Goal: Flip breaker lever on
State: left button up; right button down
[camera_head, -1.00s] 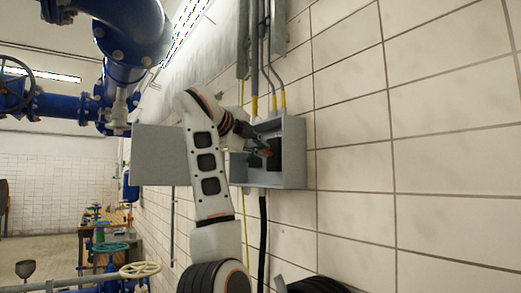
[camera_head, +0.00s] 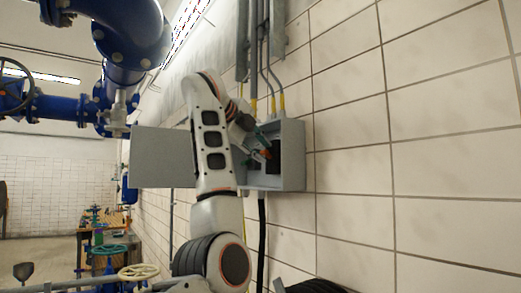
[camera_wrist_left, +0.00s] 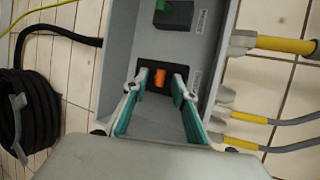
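An open grey breaker box (camera_head: 293,150) is on the tiled wall, its door (camera_head: 163,158) swung out to the left. Inside is a black breaker with an orange lever (camera_head: 267,154). In the left wrist view the orange lever (camera_wrist_left: 159,80) stands in a black recess. My left gripper (camera_head: 263,144) reaches into the box. In the wrist view its teal-padded fingers (camera_wrist_left: 160,88) are apart, one on each side of the lever, with a visible gap to it. Whether the tips touch the breaker face is unclear. My right gripper is out of view.
A second dark switch with a green part (camera_wrist_left: 172,14) sits in the box beside the orange lever. Yellow-ended conduits (camera_wrist_left: 285,45) enter the box. A black cable coil (camera_wrist_left: 30,115) hangs nearby. Blue pipes (camera_head: 130,35) run at upper left.

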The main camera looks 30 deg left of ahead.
pick_arm(q)
jog(key=v, duration=1.2)
dwell(0.7)
jog(key=shift+f, duration=0.1)
